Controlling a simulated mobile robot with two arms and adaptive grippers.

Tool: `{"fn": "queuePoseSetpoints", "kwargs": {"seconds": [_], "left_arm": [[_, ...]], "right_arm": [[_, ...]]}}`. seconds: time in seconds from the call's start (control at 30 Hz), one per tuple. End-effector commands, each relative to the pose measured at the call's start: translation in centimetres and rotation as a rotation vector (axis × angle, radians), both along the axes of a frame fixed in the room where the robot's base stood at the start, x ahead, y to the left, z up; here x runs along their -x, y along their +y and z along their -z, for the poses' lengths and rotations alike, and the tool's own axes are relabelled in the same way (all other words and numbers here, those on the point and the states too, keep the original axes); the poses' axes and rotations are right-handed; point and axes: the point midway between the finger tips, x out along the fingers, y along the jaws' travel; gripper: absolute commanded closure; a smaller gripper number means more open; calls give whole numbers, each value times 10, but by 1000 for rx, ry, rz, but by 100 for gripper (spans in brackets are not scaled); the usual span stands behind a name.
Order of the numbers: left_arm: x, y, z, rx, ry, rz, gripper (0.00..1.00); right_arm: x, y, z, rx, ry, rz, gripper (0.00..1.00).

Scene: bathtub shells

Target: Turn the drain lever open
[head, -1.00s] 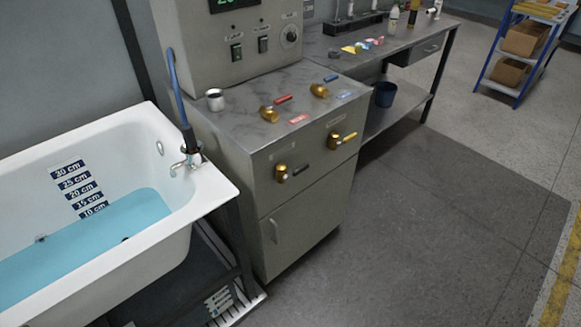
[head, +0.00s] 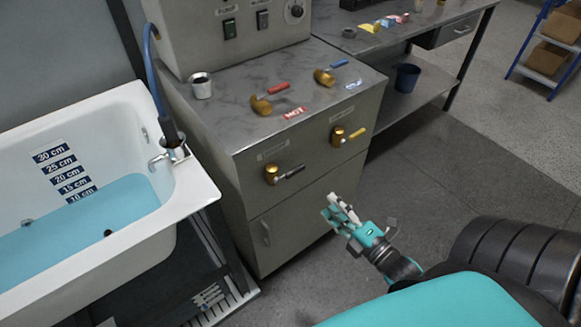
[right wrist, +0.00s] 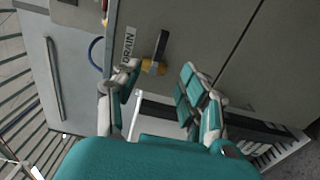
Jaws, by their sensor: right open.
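The drain lever (head: 292,172) is a black handle on a brass valve (head: 271,175), on the left of the cabinet's front. In the head view it points right and slightly up. In the right wrist view the black handle (right wrist: 161,45) and its brass body (right wrist: 153,67) show beside a white label (right wrist: 128,46) reading DRAIN. My right gripper (head: 334,205) is open and empty, to the right of and below the drain lever in the head view. In the right wrist view the valve appears beyond the open fingers (right wrist: 158,88), with a gap between. My left gripper is not in view.
A yellow-handled valve (head: 340,136) is on the same cabinet front (head: 300,215). Red-handled (head: 265,103) and blue-handled (head: 325,76) valves stand on its top. A white bathtub (head: 190,200) with blue water stands left.

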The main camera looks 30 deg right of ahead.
Motion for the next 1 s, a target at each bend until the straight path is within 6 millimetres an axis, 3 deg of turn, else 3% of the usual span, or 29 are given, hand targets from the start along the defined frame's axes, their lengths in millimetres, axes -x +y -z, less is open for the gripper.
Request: {"fn": "queuePoseSetpoints", "kwargs": {"seconds": [0.27,0.6,0.8,1.0], "left_arm": [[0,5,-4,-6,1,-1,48],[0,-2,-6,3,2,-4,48],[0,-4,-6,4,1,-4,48],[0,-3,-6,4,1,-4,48]], "right_arm": [[-62,4,-2,-1,-3,0,58],[-129,9,-1,-1,-1,1,58],[-150,11,0,-3,1,1,58],[-154,12,1,-3,3,1,58]]}}
